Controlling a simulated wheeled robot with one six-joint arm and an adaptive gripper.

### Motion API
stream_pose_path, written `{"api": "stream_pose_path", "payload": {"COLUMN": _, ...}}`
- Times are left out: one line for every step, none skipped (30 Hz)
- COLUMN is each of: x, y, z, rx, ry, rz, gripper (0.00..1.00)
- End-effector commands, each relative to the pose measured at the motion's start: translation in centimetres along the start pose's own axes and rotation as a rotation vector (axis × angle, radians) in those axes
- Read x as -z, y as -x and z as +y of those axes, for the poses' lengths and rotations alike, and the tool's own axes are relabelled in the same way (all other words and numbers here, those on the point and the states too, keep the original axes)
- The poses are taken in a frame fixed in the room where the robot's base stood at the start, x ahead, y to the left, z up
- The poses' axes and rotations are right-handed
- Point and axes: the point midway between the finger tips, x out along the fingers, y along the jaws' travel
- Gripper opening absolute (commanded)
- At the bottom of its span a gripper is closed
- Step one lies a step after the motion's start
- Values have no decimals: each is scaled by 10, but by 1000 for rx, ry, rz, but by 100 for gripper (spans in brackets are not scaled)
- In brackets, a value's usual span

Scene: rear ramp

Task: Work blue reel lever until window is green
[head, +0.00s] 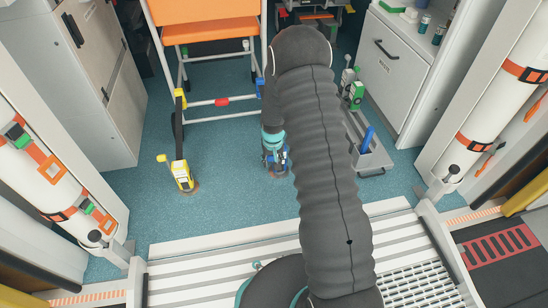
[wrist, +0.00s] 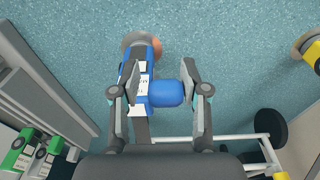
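The blue reel (head: 281,168) is on the blue-green floor, partly hidden by my gripper in the head view. In the wrist view the blue reel (wrist: 135,68) has white labels and a dark strap. Its blue lever pad (wrist: 166,93) lies between the two fingers of my gripper (wrist: 157,78). The right finger is close beside the pad, and I cannot tell whether they touch. A clear gap separates the left finger from the pad. My gripper (head: 272,142) points down over the reel. I cannot make out the window or its colour.
A yellow reel (head: 182,176) stands to the left, its strap running up to an orange-seated chair (head: 217,29). Green reels (head: 354,92) and a grey tray (head: 373,158) are at right. White cabinets flank the floor. The ramp (head: 240,240) is in front.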

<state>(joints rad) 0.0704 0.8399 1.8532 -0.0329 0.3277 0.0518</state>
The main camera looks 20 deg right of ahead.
Motion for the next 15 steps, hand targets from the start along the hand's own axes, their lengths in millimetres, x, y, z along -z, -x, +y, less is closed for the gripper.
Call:
{"api": "stream_pose_path", "payload": {"x": 0, "y": 0, "z": 0, "rx": 0, "ry": 1, "rz": 1, "gripper": 60}}
{"api": "stream_pose_path", "payload": {"x": 1, "y": 0, "z": -1, "rx": 0, "ry": 2, "rz": 2, "gripper": 60}}
{"api": "stream_pose_path", "payload": {"x": 1, "y": 1, "z": -2, "rx": 1, "ry": 3, "rz": 3, "gripper": 60}}
{"api": "stream_pose_path", "payload": {"x": 1, "y": 1, "z": -3, "rx": 1, "ry": 4, "rz": 4, "gripper": 60}}
{"api": "stream_pose_path", "payload": {"x": 2, "y": 1, "z": -3, "rx": 1, "ry": 5, "rz": 4, "gripper": 60}}
{"api": "stream_pose_path", "payload": {"x": 2, "y": 1, "z": -4, "rx": 1, "ry": 6, "rz": 5, "gripper": 60}}
{"api": "stream_pose_path", "payload": {"x": 2, "y": 1, "z": -4, "rx": 1, "ry": 7, "rz": 5, "gripper": 60}}
{"api": "stream_pose_path", "payload": {"x": 2, "y": 1, "z": -5, "rx": 1, "ry": 7, "rz": 5, "gripper": 60}}
{"api": "stream_pose_path", "payload": {"x": 2, "y": 2, "z": -5, "rx": 1, "ry": 7, "rz": 6, "gripper": 60}}
{"api": "stream_pose_path", "payload": {"x": 2, "y": 2, "z": -5, "rx": 1, "ry": 7, "rz": 6, "gripper": 60}}
{"api": "stream_pose_path", "payload": {"x": 3, "y": 3, "z": -5, "rx": 1, "ry": 7, "rz": 7, "gripper": 60}}
{"api": "stream_pose_path", "payload": {"x": 3, "y": 6, "z": -5, "rx": 1, "ry": 7, "rz": 8, "gripper": 60}}
{"api": "stream_pose_path", "payload": {"x": 3, "y": 8, "z": -5, "rx": 1, "ry": 7, "rz": 8, "gripper": 60}}
{"api": "stream_pose_path", "payload": {"x": 3, "y": 10, "z": -5, "rx": 1, "ry": 7, "rz": 9, "gripper": 60}}
{"api": "stream_pose_path", "payload": {"x": 3, "y": 15, "z": -5, "rx": 1, "ry": 7, "rz": 10, "gripper": 60}}
